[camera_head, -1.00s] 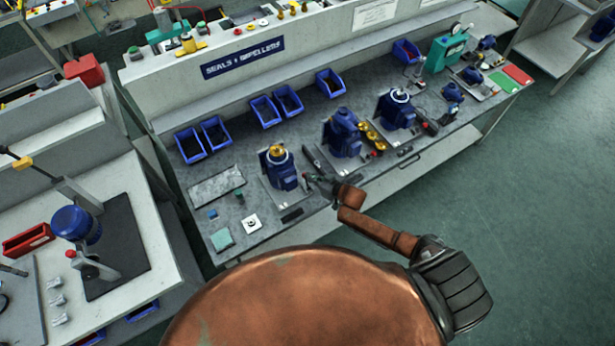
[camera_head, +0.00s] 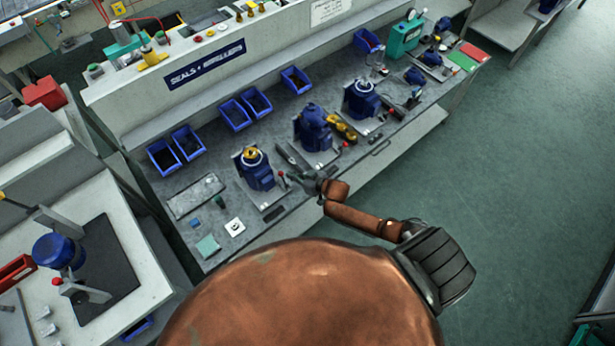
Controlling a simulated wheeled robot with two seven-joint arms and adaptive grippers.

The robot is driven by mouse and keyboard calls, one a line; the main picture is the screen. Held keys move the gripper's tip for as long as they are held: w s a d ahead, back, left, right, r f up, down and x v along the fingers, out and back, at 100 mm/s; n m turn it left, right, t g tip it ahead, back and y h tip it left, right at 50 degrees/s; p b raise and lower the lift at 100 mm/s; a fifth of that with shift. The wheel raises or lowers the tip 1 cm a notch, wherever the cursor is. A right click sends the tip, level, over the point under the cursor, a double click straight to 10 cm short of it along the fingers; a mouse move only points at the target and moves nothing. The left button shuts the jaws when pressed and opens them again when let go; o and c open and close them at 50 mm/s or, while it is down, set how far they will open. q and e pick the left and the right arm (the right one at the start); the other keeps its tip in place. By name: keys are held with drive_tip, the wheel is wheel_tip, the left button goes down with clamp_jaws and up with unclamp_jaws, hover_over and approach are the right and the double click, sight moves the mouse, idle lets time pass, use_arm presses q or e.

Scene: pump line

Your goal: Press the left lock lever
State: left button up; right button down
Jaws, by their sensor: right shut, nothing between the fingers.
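The left lock lever (camera_head: 282,176), a thin lever with a small red knob, stands at the right side of the leftmost blue pump (camera_head: 254,172) with a yellow top. My right gripper (camera_head: 296,177) is shut and empty, just right of this lever. Its fingertips point left toward the lever; at this size I cannot tell whether they touch it. Another red-knobbed lever (camera_head: 345,146) stands by the middle blue pump (camera_head: 314,130), behind and right of my gripper. My left gripper is not in view.
The grey bench (camera_head: 215,262) also holds a third blue pump (camera_head: 361,101), several blue bins (camera_head: 187,143) and a grey tray (camera_head: 194,196). A side bench (camera_head: 145,270) stands at the left.

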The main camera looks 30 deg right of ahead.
use_arm(q)
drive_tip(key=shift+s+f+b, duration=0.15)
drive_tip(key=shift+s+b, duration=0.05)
drive_tip(key=shift+b, duration=0.45)
use_arm(e)
drive_tip(key=r+v, duration=0.1)
drive_tip(key=v, duration=0.9)
drive_tip(key=shift+w, duration=0.2)
drive_tip(key=shift+f, duration=0.1)
